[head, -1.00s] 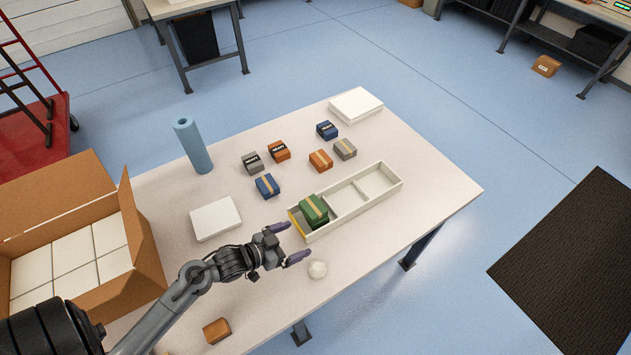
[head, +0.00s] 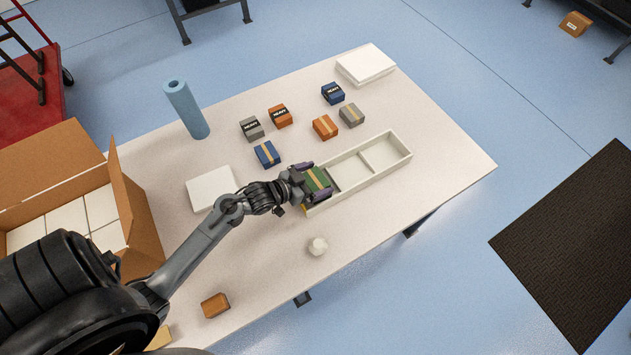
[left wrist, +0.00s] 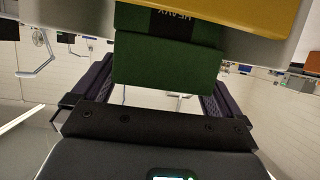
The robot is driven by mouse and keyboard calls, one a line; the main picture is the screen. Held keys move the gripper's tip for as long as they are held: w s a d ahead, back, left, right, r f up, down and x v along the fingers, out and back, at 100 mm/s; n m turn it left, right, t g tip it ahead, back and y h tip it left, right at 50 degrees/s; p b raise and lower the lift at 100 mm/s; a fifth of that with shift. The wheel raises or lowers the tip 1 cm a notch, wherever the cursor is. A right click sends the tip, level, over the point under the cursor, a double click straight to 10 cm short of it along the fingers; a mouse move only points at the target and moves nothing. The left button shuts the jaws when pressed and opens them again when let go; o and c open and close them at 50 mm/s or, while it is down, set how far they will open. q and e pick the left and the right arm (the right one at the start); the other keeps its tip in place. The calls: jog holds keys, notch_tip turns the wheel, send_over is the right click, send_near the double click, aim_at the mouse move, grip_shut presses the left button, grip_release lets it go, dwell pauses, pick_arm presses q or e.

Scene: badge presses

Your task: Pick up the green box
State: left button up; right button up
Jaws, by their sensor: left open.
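In the left wrist view the green box (left wrist: 166,62) shows ahead, between the two finger lines, with a dark label partly cut off at the top. My left gripper (head: 313,182) is open, with its purple-tipped fingers at either side of the green box. Whether the fingers touch the box I cannot tell. The gripper hides part of the box and the tray's left end. My right gripper is not in view.
Several small blue, orange and grey boxes (head: 325,127) stand behind the tray. A blue roll (head: 187,110), a white flat box (head: 211,187) and an open carton (head: 141,215) are to the left. A white ball-like object (head: 318,246) and a brown block (head: 215,305) lie in front.

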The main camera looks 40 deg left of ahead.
pick_arm(q)
jog(key=shift+w+d+f, duration=0.1)
jog(key=shift+w+f, duration=0.05)
jog(key=shift+w, duration=0.1)
jog(key=c, duration=0.8)
